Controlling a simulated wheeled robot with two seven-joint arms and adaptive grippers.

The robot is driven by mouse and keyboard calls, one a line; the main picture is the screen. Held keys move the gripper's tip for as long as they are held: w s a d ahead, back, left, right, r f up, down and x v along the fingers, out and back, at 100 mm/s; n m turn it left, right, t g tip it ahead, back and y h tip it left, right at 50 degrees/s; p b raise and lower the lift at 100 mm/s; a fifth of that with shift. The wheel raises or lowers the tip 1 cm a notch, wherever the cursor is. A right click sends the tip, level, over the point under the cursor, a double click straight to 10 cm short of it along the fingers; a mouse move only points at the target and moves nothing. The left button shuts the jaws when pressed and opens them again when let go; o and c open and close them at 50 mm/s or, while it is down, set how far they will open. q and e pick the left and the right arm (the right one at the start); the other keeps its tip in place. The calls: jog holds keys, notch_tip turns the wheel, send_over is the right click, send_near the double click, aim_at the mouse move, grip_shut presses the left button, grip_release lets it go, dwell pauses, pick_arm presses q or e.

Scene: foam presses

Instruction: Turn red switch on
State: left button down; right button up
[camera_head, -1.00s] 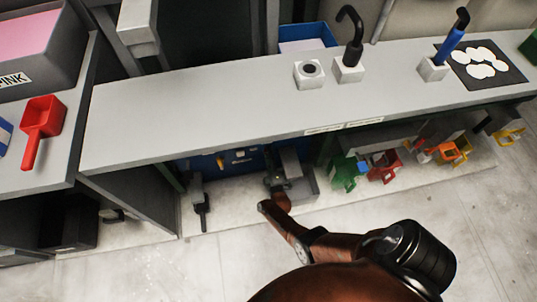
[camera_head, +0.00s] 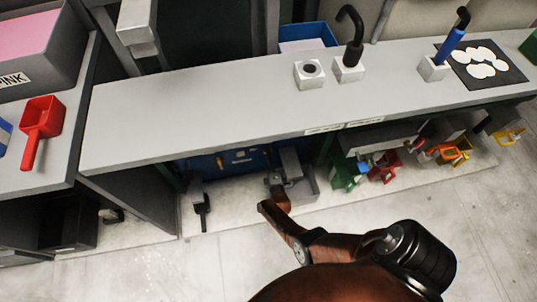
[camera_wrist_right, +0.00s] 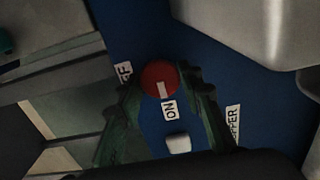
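The red switch (camera_wrist_right: 158,77) is a round knob on a blue panel (camera_wrist_right: 218,72) in the right wrist view. A white mark on the knob points down towards the ON label (camera_wrist_right: 169,108). An OFF label (camera_wrist_right: 124,71), partly covered, is to its left. My right gripper (camera_wrist_right: 160,84) has its two fingers on either side of the knob. They look spread, with a small gap at least on the left; contact on the right is unclear. In the head view my right gripper (camera_head: 275,181) is under the grey table, and the switch is hidden. My left gripper is not in view.
The grey tabletop (camera_head: 230,110) overhangs the panel and my right arm. A grey box (camera_head: 304,187) stands beside the gripper. Green (camera_head: 345,173) and red (camera_head: 384,168) items are to the right, and a black tool (camera_head: 203,207) to the left. The floor in front is clear.

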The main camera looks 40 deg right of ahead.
jog(key=o, duration=0.5)
jog(key=shift+c, duration=0.2)
jog(key=v, duration=0.7)
jog(key=shift+s+a, duration=0.2)
jog(key=shift+s, duration=0.05)
